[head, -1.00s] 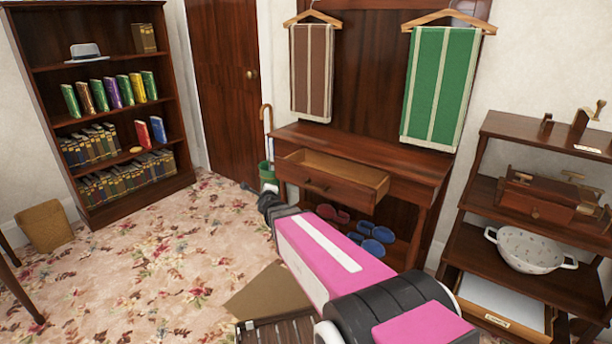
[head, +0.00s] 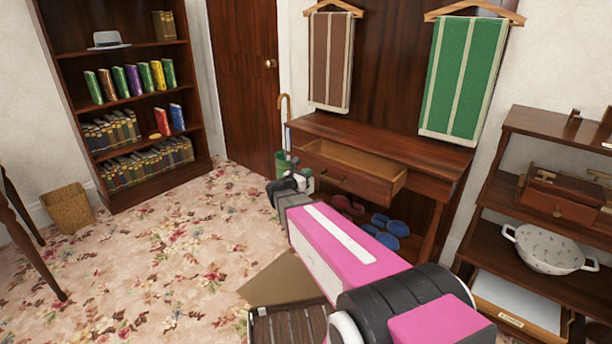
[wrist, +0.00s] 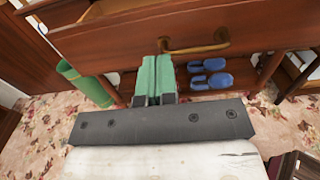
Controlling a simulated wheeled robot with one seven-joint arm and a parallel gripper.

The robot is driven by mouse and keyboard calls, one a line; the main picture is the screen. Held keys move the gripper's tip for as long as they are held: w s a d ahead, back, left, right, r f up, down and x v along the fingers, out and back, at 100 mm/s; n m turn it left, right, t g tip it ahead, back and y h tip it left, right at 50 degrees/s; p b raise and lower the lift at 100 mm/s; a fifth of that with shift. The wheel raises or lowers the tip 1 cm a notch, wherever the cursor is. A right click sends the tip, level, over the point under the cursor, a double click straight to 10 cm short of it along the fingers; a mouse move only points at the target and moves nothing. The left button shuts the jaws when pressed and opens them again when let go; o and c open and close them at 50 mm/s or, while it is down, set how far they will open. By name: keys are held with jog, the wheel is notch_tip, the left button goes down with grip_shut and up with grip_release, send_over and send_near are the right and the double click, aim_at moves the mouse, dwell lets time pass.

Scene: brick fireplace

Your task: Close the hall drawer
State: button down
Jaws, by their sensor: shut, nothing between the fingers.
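The hall drawer sits open in the dark wooden hall stand (head: 420,152), with its light inside showing. Its front (head: 362,187) faces me; in the wrist view the front (wrist: 110,42) spans the top, with a brass handle (wrist: 200,46). My gripper (head: 286,184) is at the left of the drawer front in the head view. In the wrist view its green fingers (wrist: 156,72) are shut together and empty, at the lower part of the front, just left of the handle's middle. I cannot tell whether they touch the wood.
Blue slippers (head: 388,226) and red ones (head: 345,204) lie on the stand's low shelf. A green bin (head: 283,163) stands at its left. A shelf unit with a colander (head: 548,248) is at right. Open flowered carpet (head: 170,250) lies at left.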

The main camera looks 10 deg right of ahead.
aim_at(326, 162)
jog(key=x, duration=1)
jog(key=shift+w+d, duration=0.2)
jog(key=x, duration=1.3)
jog(key=shift+w+d, duration=0.25)
jog(key=shift+r, duration=0.1)
jog(key=shift+s, duration=0.1)
